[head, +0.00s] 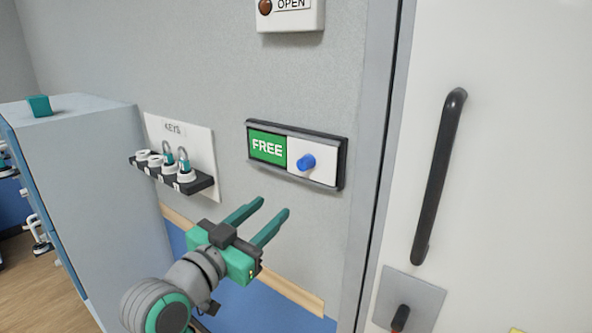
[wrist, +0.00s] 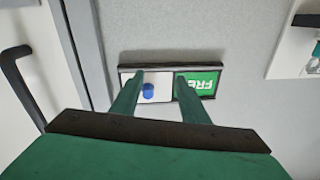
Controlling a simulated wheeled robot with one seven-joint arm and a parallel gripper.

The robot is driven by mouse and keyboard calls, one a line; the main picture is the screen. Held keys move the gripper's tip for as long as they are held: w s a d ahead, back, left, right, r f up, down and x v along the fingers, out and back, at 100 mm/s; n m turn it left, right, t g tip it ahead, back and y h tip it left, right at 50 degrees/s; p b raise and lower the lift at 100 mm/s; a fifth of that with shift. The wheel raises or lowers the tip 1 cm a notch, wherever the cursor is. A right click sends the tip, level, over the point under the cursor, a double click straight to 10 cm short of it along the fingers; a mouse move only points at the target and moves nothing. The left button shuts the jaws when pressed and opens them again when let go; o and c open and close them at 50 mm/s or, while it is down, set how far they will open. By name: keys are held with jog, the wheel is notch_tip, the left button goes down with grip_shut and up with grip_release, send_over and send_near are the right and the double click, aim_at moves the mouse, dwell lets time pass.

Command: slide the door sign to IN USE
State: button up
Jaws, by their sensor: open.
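The door sign (head: 343,163) is a dark frame on the grey wall, left of the door. Its left part shows a green FREE panel (head: 268,148); its right part is a white slider (head: 326,160) with a blue knob (head: 306,162). My gripper (head: 267,220) is open and empty, below and left of the sign, apart from it in the head view. In the wrist view the sign appears upside down. There the blue knob (wrist: 148,91) shows between the two fingers, nearer the left one, and the fingers partly cover the sign.
The white door (head: 510,150) with a long black handle (head: 438,175) is at the right. An OPEN box (head: 290,14) is above the sign.

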aim_at(300, 167)
notch_tip(300, 167, up, 7)
jog(key=s+m+g+h, duration=0.1)
jog(key=s+m, duration=0.2)
jog(key=x, duration=1.1)
jog(key=shift+w+d+f, duration=0.1)
jog(key=shift+w+d, duration=0.05)
jog(key=shift+d, duration=0.05)
grip_shut()
jog(key=shift+w, duration=0.1)
